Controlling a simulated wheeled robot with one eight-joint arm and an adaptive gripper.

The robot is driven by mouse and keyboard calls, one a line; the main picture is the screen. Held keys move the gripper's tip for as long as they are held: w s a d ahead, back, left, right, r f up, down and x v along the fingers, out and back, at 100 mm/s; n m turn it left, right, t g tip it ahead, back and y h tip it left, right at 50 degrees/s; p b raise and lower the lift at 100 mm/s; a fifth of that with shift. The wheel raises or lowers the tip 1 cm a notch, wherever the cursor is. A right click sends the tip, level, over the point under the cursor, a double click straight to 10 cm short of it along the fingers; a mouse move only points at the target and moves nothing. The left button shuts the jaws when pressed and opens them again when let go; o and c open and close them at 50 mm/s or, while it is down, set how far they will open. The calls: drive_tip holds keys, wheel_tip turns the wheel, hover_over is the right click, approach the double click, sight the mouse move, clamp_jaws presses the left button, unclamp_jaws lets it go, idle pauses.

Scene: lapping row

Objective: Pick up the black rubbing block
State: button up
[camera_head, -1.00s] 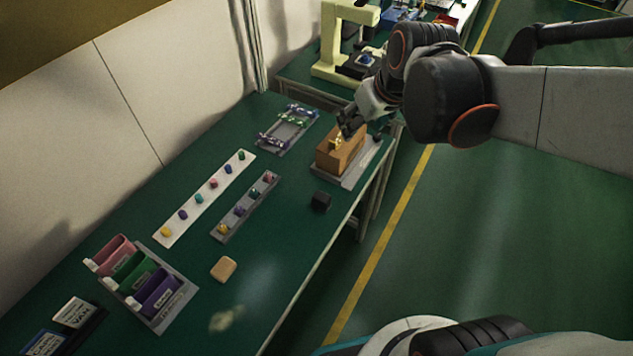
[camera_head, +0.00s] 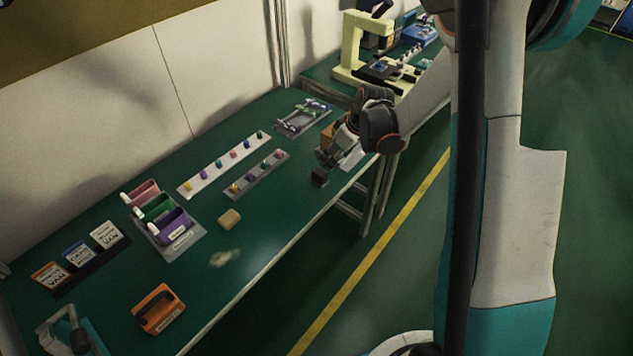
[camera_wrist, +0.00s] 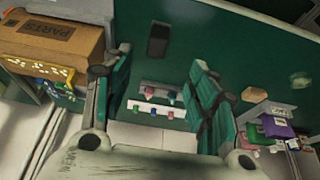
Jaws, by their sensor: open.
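The black rubbing block (camera_head: 319,177) is a small dark block on the green bench top, near its front edge. In the wrist view the block (camera_wrist: 158,40) lies beyond my fingertips, roughly between their lines and apart from them. My gripper (camera_head: 329,157) is just above and behind the block in the head view. In the wrist view my gripper (camera_wrist: 160,72) has its two green-lined fingers spread wide, with nothing between them.
A brown parts box (camera_wrist: 58,40) stands close on the left in the wrist view. A grey strip (camera_head: 257,175) and a white strip (camera_head: 222,165) hold small coloured pieces. A tan block (camera_head: 229,219) lies nearer. Bench around the black block is mostly clear.

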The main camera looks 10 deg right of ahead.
sight(321, 172)
drive_tip(key=b+x, duration=0.2)
drive_tip(key=x, duration=0.6)
drive_tip(key=shift+f, duration=0.35)
drive_tip(key=shift+w+b+x, duration=0.25)
drive_tip(key=shift+b+x, duration=0.3)
drive_tip(key=shift+x, duration=0.9)
drive_tip(key=shift+w+b+x, duration=0.2)
drive_tip(key=shift+b+x, duration=0.3)
drive_tip(key=shift+x, duration=0.95)
drive_tip(key=shift+r, duration=0.25)
drive_tip(key=c, duration=1.2)
